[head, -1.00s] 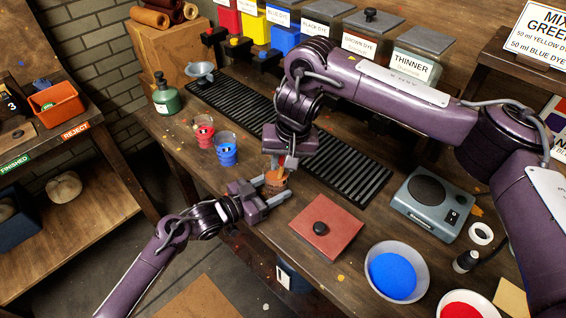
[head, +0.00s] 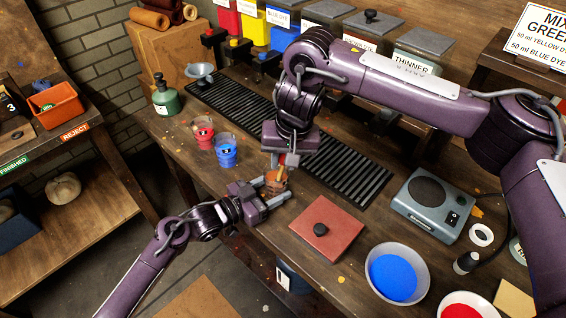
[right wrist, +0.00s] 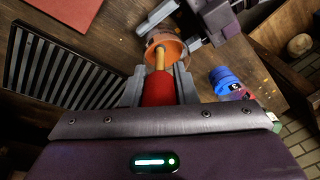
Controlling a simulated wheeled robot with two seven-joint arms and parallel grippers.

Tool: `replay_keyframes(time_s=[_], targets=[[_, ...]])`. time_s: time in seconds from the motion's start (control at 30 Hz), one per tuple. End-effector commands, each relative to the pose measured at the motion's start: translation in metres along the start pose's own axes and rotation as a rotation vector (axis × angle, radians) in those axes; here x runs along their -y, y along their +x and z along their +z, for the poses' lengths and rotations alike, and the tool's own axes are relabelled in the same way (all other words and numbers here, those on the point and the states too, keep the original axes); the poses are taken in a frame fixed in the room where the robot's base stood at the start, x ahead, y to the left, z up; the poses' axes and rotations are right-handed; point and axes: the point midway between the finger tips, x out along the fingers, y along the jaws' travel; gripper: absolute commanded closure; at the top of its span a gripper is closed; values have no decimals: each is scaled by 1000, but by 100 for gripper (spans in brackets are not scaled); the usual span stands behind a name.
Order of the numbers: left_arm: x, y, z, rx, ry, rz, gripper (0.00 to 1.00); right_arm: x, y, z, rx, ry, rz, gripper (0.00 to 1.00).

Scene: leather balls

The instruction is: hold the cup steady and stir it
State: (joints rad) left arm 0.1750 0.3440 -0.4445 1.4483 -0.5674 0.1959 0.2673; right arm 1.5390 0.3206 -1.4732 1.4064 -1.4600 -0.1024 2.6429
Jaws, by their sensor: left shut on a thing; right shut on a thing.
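A small orange-brown cup (head: 275,187) stands near the front edge of the workbench. My left gripper (head: 271,190) is shut on it from the front, one finger on each side. In the right wrist view the cup (right wrist: 174,45) shows its open rim, with part of the left gripper (right wrist: 192,28) next to it. My right gripper (head: 287,158) is above the cup, pointing down. It is shut on the red handle of a stirring stick (right wrist: 158,90). The stick's wooden shaft reaches into the cup's mouth; its lower end is hidden inside.
Cups of red (head: 202,133) and blue (head: 226,152) dye stand left of the cup. A black slatted grate (head: 345,172) lies behind. A red square lid (head: 320,229), a scale (head: 430,203) and a bowl of blue (head: 396,272) are to the right.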

Motion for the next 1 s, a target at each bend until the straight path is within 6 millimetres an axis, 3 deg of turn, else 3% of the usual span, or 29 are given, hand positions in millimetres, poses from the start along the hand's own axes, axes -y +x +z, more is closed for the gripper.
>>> replay_keyframes(time_s=[0.73,1.0], targets=[[0,0,0,1,0,0,58,0,-61,-1,-2,-1,1,97],[0,0,0,1,0,0,58,0,-71,0,0,0,0,97]])
